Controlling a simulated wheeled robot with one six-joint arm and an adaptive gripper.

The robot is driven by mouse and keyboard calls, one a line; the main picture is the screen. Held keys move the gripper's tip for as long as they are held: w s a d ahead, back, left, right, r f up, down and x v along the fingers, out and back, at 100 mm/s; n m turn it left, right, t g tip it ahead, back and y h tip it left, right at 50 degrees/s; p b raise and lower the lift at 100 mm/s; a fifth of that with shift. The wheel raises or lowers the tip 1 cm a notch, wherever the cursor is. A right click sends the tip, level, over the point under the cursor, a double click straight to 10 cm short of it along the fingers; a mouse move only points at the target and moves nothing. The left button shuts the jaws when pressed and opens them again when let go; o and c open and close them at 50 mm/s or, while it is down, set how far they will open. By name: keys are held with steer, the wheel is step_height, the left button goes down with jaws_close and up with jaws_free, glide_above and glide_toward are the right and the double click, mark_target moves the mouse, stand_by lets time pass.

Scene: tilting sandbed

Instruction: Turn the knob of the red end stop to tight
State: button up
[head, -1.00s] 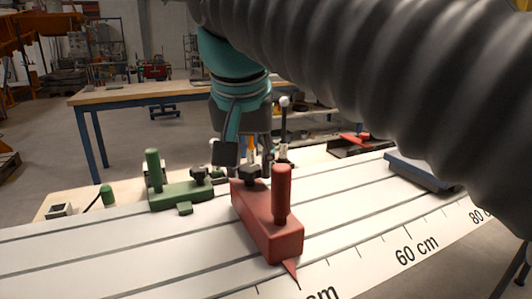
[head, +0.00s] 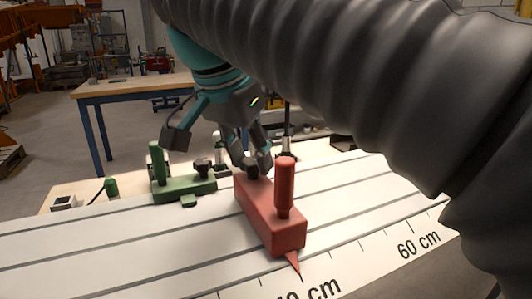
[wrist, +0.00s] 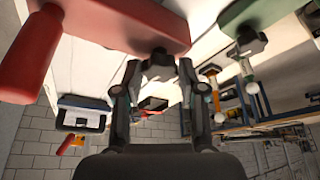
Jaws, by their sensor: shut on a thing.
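The red end stop (head: 268,218) sits on the white slotted bed, with an upright red handle (head: 285,185) and a pointer at its front. Its black knob (head: 257,167) is at the back end. My gripper (head: 250,160) comes down from above with its fingertips at this knob. In the wrist view the red end stop (wrist: 120,22) is at the top, with the knob (wrist: 159,55) below its right end. My gripper (wrist: 160,70) has a fingertip on each side of the knob and is shut on it. The fingers partly hide the knob; its tightness cannot be told.
A green end stop (head: 185,188) with its own handle and knob stands left of the red one. A centimetre scale (head: 370,262) runs along the bed's front edge. My thick arm hose covers the upper right. A workbench (head: 135,84) stands behind.

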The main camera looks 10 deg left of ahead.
steer(key=shift+f, duration=0.1)
steer(key=o, duration=1.1)
steer(key=shift+o, duration=0.2)
steer(key=v, duration=0.7)
steer(key=shift+r, duration=0.25)
